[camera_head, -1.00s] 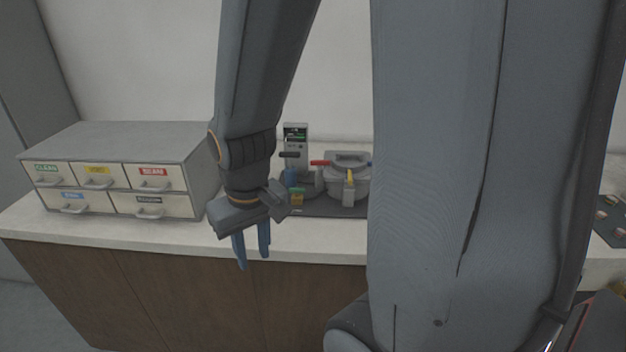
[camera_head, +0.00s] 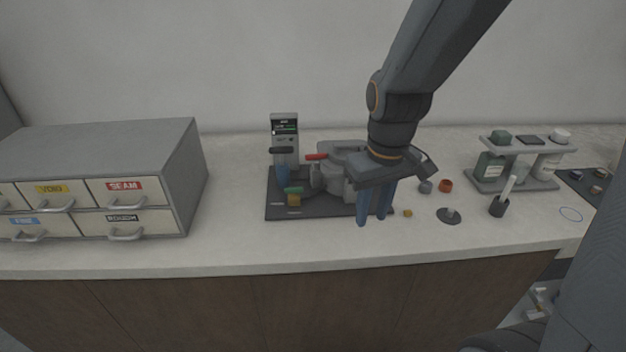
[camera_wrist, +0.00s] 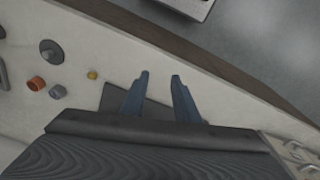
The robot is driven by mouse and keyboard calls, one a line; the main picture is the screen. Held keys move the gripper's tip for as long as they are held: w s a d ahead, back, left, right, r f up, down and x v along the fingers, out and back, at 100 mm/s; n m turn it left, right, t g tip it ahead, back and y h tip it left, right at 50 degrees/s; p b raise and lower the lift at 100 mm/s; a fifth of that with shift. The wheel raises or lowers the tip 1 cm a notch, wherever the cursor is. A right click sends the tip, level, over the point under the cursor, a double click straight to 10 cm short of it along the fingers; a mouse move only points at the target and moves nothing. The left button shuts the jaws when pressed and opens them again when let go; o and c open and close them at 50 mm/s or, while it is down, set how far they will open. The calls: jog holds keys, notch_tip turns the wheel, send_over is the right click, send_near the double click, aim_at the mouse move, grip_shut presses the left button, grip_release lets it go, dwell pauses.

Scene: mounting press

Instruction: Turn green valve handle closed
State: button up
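The mounting press (camera_head: 284,148) stands on a dark mat (camera_head: 320,211) on the counter in the head view. A small green handle (camera_head: 294,190) with a yellow part below it sits at the front left of the press, above the mat. A red handle (camera_head: 316,156) is higher up on the press. My gripper (camera_head: 374,222) is to the right of the green handle, over the mat's right part and in front of the press's grey round vessel, partly hiding it. In the wrist view its two blue fingers (camera_wrist: 160,82) are apart with nothing between them. The green handle does not show there.
A drawer cabinet (camera_head: 100,170) stands on the left of the counter. To the right are an orange ring (camera_head: 445,186), a dark disc with a knob (camera_head: 450,216), a small holder (camera_head: 499,206) and a two-level rack (camera_head: 515,180). The counter front between cabinet and mat is clear.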

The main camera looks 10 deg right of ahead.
jog(key=w+a+n+b, duration=0.3)
jog(key=w+a+n, duration=0.5)
jog(key=w, duration=0.5)
jog(key=r+n+g, duration=0.1)
jog(key=r+n, duration=0.1)
jog(key=n, duration=0.4)
send_over(294, 188)
jog(key=shift+s+f+b, duration=0.1)
jog(key=shift+f+b, duration=0.05)
jog(key=shift+b, duration=0.25)
jog(key=shift+a+f+n, duration=0.1)
jog(key=shift+f+n, duration=0.1)
jog(key=shift+n, duration=0.1)
jog(key=shift+f+p, duration=0.8)
jog(key=shift+f, duration=2.8)
grip_shut()
